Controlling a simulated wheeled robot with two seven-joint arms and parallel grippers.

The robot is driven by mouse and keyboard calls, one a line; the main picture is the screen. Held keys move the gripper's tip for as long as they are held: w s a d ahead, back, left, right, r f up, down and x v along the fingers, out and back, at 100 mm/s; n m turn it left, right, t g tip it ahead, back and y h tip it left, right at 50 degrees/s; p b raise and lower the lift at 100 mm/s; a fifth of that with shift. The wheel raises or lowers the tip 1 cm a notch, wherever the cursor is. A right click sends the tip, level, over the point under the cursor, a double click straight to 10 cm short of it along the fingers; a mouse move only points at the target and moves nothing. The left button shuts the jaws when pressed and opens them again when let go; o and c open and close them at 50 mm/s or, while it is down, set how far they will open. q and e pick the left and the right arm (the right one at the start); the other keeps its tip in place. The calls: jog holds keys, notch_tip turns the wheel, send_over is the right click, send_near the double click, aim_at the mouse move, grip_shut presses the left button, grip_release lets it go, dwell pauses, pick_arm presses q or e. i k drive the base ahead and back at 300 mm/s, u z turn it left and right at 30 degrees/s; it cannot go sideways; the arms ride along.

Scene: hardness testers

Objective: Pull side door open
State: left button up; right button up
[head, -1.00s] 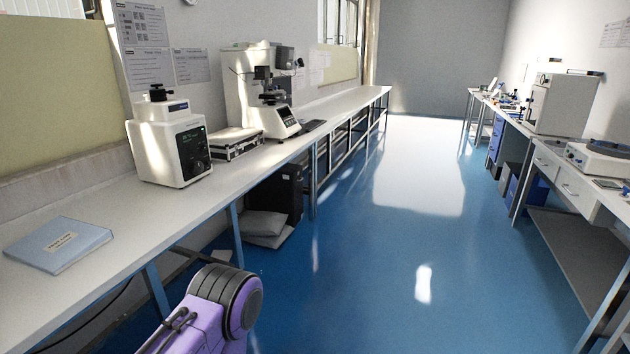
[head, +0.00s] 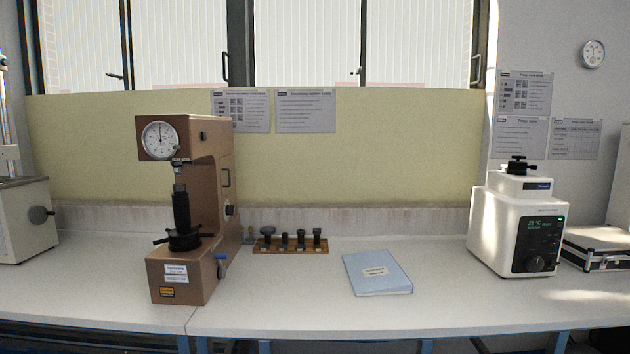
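A brown hardness tester (head: 208,150) stands upright on the white bench, left of the middle in the head view. It has a round dial gauge on its front head and a dark spindle over a round table with a handwheel. A small dark handle (head: 226,178) sits on its right side face, which I see at a steep angle. The panel around that handle looks closed, though its outline is hard to make out. A dark knob (head: 231,210) is below the handle. Neither of my grippers is in view.
A wooden rack (head: 290,248) with several dark pieces stands right of the tester. A blue booklet (head: 377,273) lies further right on the bench (head: 450,305). A white machine (head: 518,220) and a case (head: 597,249) stand at the right. A grey machine (head: 22,215) is at the left edge.

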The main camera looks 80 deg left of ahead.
aim_at(226, 161)
jog(key=u, duration=3.1)
jog(key=k, duration=0.5)
jog(key=z, duration=0.8)
jog(key=i, duration=1.3)
jog(key=u, duration=0.1)
